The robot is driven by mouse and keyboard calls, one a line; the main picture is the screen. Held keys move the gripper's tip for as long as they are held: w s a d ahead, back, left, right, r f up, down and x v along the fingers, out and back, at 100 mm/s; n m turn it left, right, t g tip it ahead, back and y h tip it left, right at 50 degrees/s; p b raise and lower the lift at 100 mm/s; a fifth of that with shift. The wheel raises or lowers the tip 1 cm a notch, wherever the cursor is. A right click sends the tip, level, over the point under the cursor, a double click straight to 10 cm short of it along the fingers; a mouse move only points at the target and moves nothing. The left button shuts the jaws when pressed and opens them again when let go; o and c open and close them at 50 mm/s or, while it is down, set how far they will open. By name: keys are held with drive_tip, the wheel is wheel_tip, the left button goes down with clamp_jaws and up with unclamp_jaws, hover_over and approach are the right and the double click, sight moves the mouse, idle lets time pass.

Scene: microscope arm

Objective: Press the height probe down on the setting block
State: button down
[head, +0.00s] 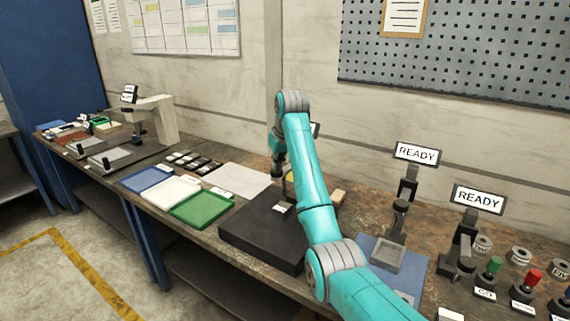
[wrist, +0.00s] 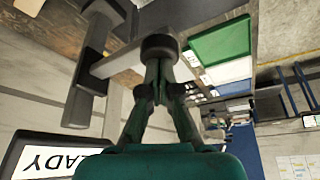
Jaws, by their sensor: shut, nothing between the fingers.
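The height probe shows in the wrist view as a dark round head (wrist: 160,45) on a grey cross arm (wrist: 118,62) from a dark post (wrist: 88,70). My gripper (wrist: 161,62) is shut, its fingertips together against or just over that round head; I cannot tell whether they touch. In the head view my gripper (head: 281,165) points down over the dark plate (head: 255,235), with my teal arm hiding most of the probe stand. I cannot make out the setting block under the probe.
A READY display (wrist: 50,155) stands beside the post. Green (head: 200,209), white (head: 170,192) and blue (head: 146,179) trays lie left of the plate. To the right are a blue mat (head: 415,268) with a stand and another READY display (head: 478,198).

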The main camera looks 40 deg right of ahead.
sight(279, 172)
drive_tip(key=shift+s+f, duration=0.1)
drive_tip(key=shift+f, duration=2.45)
drive_tip(key=shift+r, duration=4.25)
drive_tip(key=shift+f, duration=0.1)
